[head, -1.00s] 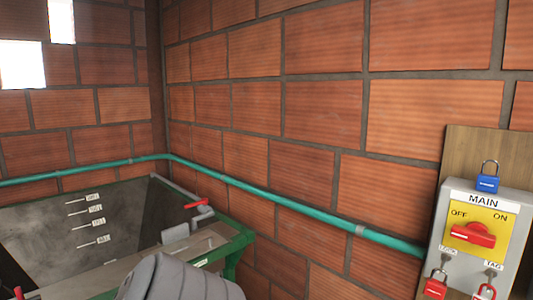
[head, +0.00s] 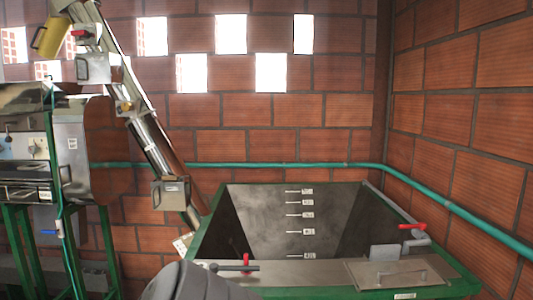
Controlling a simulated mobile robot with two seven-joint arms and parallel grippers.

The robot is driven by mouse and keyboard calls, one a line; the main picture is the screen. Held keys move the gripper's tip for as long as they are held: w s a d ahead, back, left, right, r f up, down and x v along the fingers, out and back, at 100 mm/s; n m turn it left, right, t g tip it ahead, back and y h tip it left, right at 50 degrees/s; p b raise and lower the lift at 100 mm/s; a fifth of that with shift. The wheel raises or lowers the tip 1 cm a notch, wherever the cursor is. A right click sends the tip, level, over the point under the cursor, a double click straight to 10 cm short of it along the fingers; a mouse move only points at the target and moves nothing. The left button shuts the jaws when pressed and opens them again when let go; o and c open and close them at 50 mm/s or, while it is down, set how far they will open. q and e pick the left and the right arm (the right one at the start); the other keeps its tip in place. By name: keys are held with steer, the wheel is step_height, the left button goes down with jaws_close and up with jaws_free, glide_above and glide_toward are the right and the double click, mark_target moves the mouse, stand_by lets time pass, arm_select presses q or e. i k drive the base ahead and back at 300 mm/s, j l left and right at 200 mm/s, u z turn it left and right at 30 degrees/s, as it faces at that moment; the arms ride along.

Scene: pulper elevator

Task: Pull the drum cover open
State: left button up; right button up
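A machine on green legs stands at the left edge, partly cut off, with a metal front panel (head: 25,147) and a black handle-like bar low on it. A rounded grey hood (head: 22,97) sits on top at the far left; I cannot tell whether it is the drum cover or whether it is closed. A reddish-brown rounded plate (head: 108,150) shows at the machine's right side. Neither of my grippers is in view. A dark grey ribbed part at the bottom centre looks like part of my own arm.
A slanted elevator tube (head: 150,138) rises leftward from the green-rimmed hopper (head: 212,213) in front. The hopper has level marks and red-handled valves (head: 412,227). A teal pipe (head: 285,164) runs along the brick wall. A yellow bucket-like part (head: 50,37) hangs upper left.

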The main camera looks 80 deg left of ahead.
mark_target(19, 172)
steer(key=u, duration=4.1)
